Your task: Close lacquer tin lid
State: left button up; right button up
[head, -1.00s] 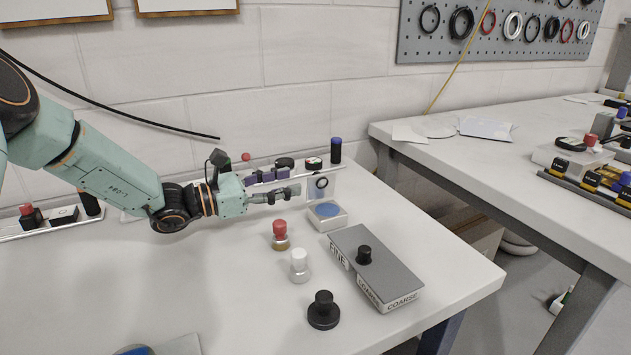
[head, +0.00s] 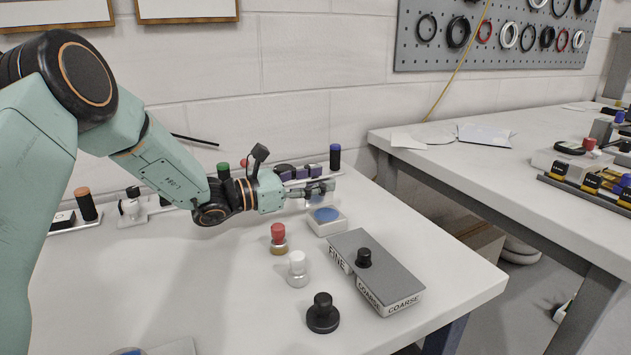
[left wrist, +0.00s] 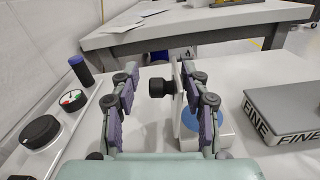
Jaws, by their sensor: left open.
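The lacquer tin is a small pale square box with a blue round inside (head: 326,215), on the table at the back right; it also shows in the left wrist view (left wrist: 219,137). Its lid (left wrist: 178,88) stands up edge-on from the tin in the left wrist view, with a black knob (left wrist: 160,87) facing left. My left gripper (head: 328,188) is open over the tin. In the left wrist view its fingers (left wrist: 160,75) stand either side of the knob, the right finger close to the lid; contact is unclear. In the head view the gripper hides most of the lid. My right gripper is not in view.
A grey-topped FINE/COARSE box (head: 376,272) stands right of the tin. Red-topped (head: 278,236), white-topped (head: 297,266) and black (head: 323,314) knobbed pieces stand in front. A rail with a blue-capped cylinder (head: 335,156) runs along the wall. The front left table is mostly clear.

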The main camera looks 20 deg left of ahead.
pick_arm(q)
jog(key=shift+s+d+r, duration=0.1)
jog(key=shift+s+r, duration=0.05)
jog(key=shift+c, duration=1.3)
jog(key=c, duration=0.4)
grip_shut()
jog(key=m+b, duration=0.1)
jog(key=s+d+m+b, duration=0.1)
jog(key=b, duration=0.1)
jog(key=m+b, duration=0.2)
jog(key=shift+s+d+f, duration=0.15)
jog(key=shift+d+f, duration=0.05)
jog(key=shift+f, duration=0.1)
jog(key=shift+s+d+r+m+b, duration=0.1)
jog(key=shift+s+d+m+b, duration=0.15)
jog(key=shift+m+b, duration=0.7)
